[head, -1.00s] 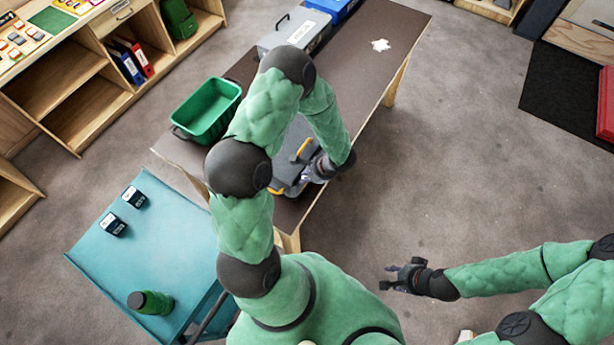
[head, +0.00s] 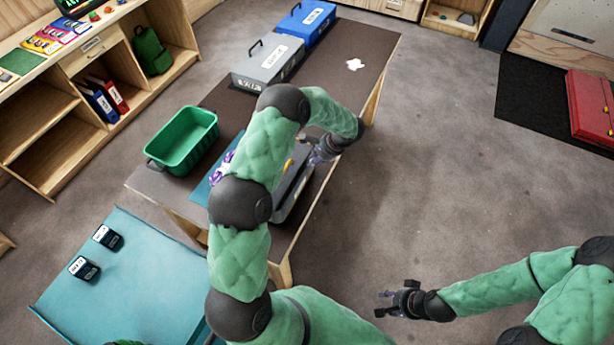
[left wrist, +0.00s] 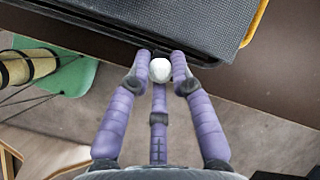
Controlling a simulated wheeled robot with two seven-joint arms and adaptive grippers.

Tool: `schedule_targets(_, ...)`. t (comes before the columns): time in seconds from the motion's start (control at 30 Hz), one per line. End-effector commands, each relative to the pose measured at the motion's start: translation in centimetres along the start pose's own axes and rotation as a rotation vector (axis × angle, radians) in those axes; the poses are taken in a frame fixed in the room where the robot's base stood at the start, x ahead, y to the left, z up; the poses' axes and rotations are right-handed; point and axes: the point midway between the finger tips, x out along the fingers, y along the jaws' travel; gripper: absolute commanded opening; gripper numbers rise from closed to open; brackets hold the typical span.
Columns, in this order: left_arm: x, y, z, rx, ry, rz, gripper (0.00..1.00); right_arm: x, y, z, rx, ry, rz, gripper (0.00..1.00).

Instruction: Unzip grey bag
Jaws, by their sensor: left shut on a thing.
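The grey bag (head: 291,193) lies on the brown table, partly hidden behind my left arm. A bit of its yellow handle (head: 290,164) shows. In the left wrist view, the bag's dark textured top (left wrist: 185,18) and black edge fill the upper part, with a yellow strip (left wrist: 256,22) at upper right. My left gripper (head: 322,152) is at the bag's far right side. Its purple fingers (left wrist: 160,72) are shut on a small white rounded piece, likely the zip pull, beside the bag's edge. My right gripper (head: 386,300) is empty with fingers apart, away from the table.
A green bin (head: 198,143) stands on the table's left side, near a blue mat (head: 203,186) with a purple item (head: 224,164). A grey case (head: 266,64) and blue case (head: 305,20) stand at the far end. A teal cart (head: 130,290) is at lower left.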

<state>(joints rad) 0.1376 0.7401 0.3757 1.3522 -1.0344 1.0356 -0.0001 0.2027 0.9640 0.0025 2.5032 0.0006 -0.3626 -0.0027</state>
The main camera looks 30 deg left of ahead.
Motion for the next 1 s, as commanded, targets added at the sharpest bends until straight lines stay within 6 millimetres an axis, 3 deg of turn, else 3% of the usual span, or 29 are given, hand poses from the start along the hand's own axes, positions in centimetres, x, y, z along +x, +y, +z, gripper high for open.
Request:
schedule_targets(0.2, -0.16, -1.29, -1.24, -0.001, 0.001, -0.003, 0.00, 0.72, 0.26, -0.03, 0.000, 0.000, 0.000, 0.40)
schedule_targets(0.57, -0.27, -1.42, -1.29, -0.001, 0.000, -0.003, 0.00, 0.69, 0.25, -0.04, 0.000, 0.000, 0.000, 0.40)
schedule_targets(0.6, -0.26, -1.42, -1.29, -0.001, 0.000, -0.003, 0.31, 0.69, 0.25, -0.04, 0.000, 0.000, 0.000, 0.40)
schedule_targets(0.67, -0.25, -1.40, -1.29, -0.001, 0.000, -0.003, 0.45, 0.69, 0.25, -0.04, 0.000, 0.000, 0.000, 0.40)
schedule_targets(1.0, -0.30, -1.29, -1.31, 0.000, 0.000, -0.002, 0.45, 0.70, 0.25, -0.05, 0.000, 0.001, 0.000, 0.40)
